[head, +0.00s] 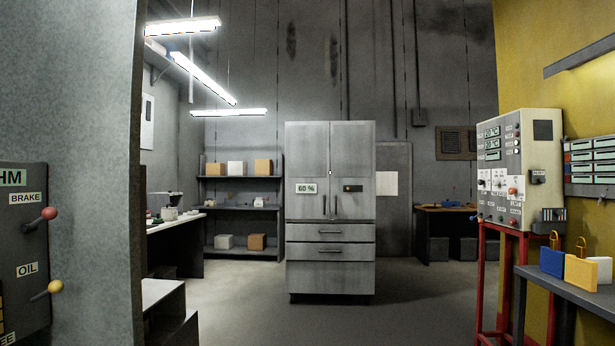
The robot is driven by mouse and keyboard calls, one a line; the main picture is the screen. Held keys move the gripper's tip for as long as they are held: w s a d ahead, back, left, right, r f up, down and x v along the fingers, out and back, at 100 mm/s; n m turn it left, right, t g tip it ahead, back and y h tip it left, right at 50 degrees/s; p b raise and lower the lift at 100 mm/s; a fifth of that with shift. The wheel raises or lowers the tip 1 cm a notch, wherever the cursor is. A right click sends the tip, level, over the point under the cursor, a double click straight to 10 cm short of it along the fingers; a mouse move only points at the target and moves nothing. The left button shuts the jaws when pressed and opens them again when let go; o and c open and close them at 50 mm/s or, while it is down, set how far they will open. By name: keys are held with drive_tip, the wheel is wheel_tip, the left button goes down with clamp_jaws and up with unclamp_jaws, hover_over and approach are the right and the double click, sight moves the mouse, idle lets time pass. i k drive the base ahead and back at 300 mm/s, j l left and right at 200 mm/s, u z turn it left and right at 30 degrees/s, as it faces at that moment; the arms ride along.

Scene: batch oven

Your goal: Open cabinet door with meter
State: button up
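A grey metal cabinet (330,262) stands upright at the middle of the head view, across the room. Its upper part has two doors, both shut. The left door (306,150) bears a pale green meter (306,188) reading "60 %". The right door (353,150) has a small dark panel (353,188). A dark vertical handle sits low on each door beside the centre seam, the left one (324,206) and the right one (334,206). Two shut drawers (330,233) lie below. My gripper is not in view.
Open floor (250,300) lies before the cabinet. A grey wall (80,90) with a lever panel (22,250) is close on the left. A control box (520,165) on a red stand and a bench (570,292) with padlocks are on the right. Shelves (240,205) stand behind left.

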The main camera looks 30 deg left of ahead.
sight(306, 144)
drive_tip(key=i+j+u, duration=0.35)
drive_tip(key=i, duration=0.25)
drive_tip(key=i+j+u, duration=0.3)
drive_tip(key=i, duration=0.65)
drive_tip(key=i+u, duration=0.3)
drive_tip(key=i, duration=0.65)
drive_tip(key=i+j, duration=0.1)
drive_tip(key=i, duration=3.85)
